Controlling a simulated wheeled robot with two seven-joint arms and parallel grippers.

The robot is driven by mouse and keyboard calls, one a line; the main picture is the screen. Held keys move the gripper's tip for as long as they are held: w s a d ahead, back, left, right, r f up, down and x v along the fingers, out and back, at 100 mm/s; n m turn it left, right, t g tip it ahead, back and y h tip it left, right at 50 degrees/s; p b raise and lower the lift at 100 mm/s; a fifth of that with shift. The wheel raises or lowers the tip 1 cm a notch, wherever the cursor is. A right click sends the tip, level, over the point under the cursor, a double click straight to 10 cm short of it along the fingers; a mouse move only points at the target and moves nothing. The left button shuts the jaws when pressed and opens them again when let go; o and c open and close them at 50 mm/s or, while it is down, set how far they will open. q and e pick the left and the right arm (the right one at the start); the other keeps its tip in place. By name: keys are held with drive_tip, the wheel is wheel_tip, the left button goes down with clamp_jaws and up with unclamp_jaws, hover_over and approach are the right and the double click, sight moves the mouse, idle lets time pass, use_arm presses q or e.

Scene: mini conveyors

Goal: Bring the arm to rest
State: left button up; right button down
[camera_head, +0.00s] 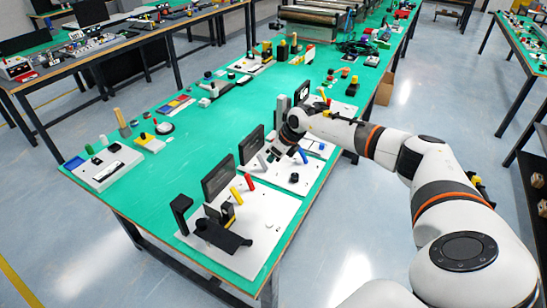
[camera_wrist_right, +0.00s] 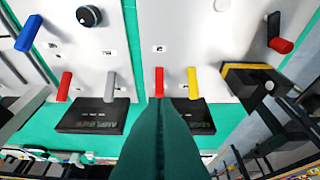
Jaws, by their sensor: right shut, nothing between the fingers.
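My right arm reaches in from the right in the head view, and its right gripper (camera_head: 278,149) is low over the near part of the green table (camera_head: 190,133). In the wrist view the right gripper (camera_wrist_right: 158,103) is shut, its fingers together and empty. A red peg (camera_wrist_right: 158,80) shows just beyond the fingertips in that view, with a yellow peg (camera_wrist_right: 193,82) beside it. I cannot tell whether the fingertips touch the red peg. My left gripper is not in view.
The nearest white board (camera_head: 262,250) carries a dark screen (camera_head: 218,180) and a black fixture (camera_head: 222,235). Another white board (camera_head: 297,182) lies under my right gripper, with a blue peg (camera_head: 303,156). The green tabletop left of them is largely clear. Rollers (camera_head: 310,22) stand at the far end.

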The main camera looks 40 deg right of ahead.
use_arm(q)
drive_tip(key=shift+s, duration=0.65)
